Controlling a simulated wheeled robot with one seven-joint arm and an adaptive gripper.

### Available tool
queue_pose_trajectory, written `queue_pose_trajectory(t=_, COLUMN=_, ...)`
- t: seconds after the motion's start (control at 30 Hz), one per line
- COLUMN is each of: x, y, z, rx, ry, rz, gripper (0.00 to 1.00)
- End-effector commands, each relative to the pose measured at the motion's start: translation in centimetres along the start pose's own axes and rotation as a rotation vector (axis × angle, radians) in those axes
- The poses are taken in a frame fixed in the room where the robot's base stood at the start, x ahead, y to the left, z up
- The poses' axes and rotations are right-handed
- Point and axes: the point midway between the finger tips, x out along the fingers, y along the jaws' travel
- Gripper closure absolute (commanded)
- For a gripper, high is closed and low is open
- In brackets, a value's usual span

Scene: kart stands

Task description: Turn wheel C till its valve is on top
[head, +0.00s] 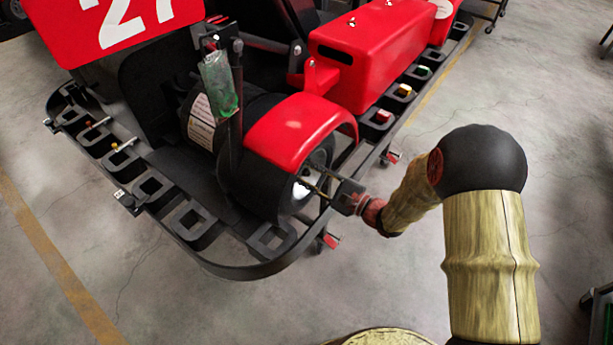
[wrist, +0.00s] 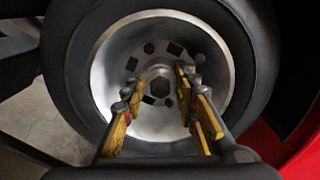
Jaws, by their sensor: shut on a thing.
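The wheel that I take to be wheel C (head: 258,190) is a black tyre with a silver rim under a red fender, at the kart's near corner. No letter is legible on it. In the wrist view the wheel (wrist: 106,62) fills the picture, with a round hub, a central nut and dark slots. My gripper (head: 308,182) reaches in from the right. In the wrist view my gripper (wrist: 160,84) has its yellow-padded fingers on either side of the hub, inside the rim, shut on the wheel's middle. I cannot pick out a valve; the fingers cover part of the rim.
The red kart (head: 365,55) sits on a black stand (head: 205,262) whose edge has square slots, some holding small parts. A green translucent bottle-like thing (head: 220,85) is on a post beside the wheel. Grey floor (head: 95,215) is clear at the left front.

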Motion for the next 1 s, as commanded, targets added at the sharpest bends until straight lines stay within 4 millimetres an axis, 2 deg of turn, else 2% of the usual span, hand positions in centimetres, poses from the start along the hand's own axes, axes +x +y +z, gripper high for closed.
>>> queue_pose_trajectory(t=0.3, x=-0.01, y=0.10, z=-0.07, rx=-0.113, ry=0.000, rz=0.000, gripper=1.00)
queue_pose_trajectory(t=0.83, x=-0.01, y=0.08, z=0.00, rx=-0.132, ry=0.000, rz=0.001, gripper=1.00)
queue_pose_trajectory(t=0.87, x=-0.01, y=0.08, z=0.00, rx=-0.132, ry=0.000, rz=0.001, gripper=0.69)
queue_pose_trajectory(t=1.0, x=-0.01, y=0.08, z=0.00, rx=-0.132, ry=0.000, rz=0.001, gripper=0.64)
